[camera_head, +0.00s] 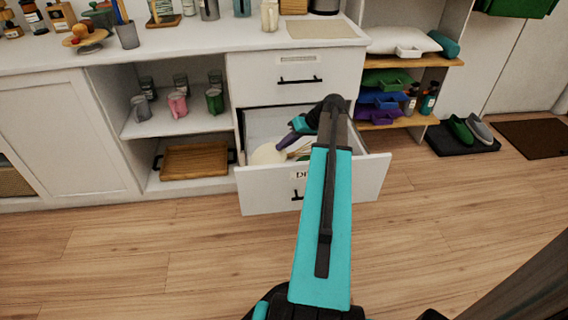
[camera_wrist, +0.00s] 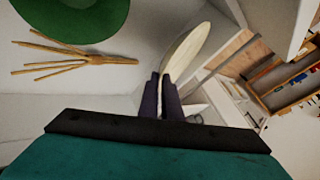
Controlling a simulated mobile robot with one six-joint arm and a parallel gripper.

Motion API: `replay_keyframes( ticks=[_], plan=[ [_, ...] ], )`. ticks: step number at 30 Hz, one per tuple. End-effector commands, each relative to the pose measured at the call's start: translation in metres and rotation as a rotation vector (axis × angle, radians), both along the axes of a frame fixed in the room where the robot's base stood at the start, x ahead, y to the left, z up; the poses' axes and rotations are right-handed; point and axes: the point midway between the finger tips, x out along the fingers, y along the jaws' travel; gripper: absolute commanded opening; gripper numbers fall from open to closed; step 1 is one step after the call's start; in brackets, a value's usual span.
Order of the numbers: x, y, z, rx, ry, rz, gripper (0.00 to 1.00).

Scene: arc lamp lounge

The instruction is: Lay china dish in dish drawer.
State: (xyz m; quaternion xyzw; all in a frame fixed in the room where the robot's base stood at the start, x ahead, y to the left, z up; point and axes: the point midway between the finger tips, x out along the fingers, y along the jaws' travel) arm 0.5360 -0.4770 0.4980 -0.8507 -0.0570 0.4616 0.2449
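The china dish is cream and round. In the wrist view the dish (camera_wrist: 188,48) shows nearly edge-on, its near rim between the two dark fingers of my gripper (camera_wrist: 166,90). In the head view the dish (camera_head: 267,154) is at the left inside the open dish drawer (camera_head: 262,192), with my gripper (camera_head: 283,143) at its upper right edge. My gripper is shut on the dish. I cannot tell whether the dish touches the drawer floor. My arm hides much of the drawer and part of its label.
A wooden pronged utensil (camera_wrist: 85,59) and a round green item (camera_wrist: 75,12) lie in the wrist view. A closed drawer (camera_head: 300,78) is above the open one. Mugs (camera_head: 178,104) and a wooden tray (camera_head: 195,160) sit on shelves to the left. The floor in front is clear.

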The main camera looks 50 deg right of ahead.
Motion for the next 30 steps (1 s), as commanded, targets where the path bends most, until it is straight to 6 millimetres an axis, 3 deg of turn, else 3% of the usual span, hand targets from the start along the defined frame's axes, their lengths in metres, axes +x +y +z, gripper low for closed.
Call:
replay_keyframes(
  ticks=[1,6,20,30],
  plan=[
    [0.000,0.000,-0.011,0.001,0.000,0.000,0.00],
    [0.000,0.000,-0.024,0.000,-0.002,0.001,0.00],
    [0.000,0.000,-0.030,0.001,-0.001,0.000,0.00],
    [0.000,0.000,-0.072,0.001,0.000,0.000,0.00]
  ],
)
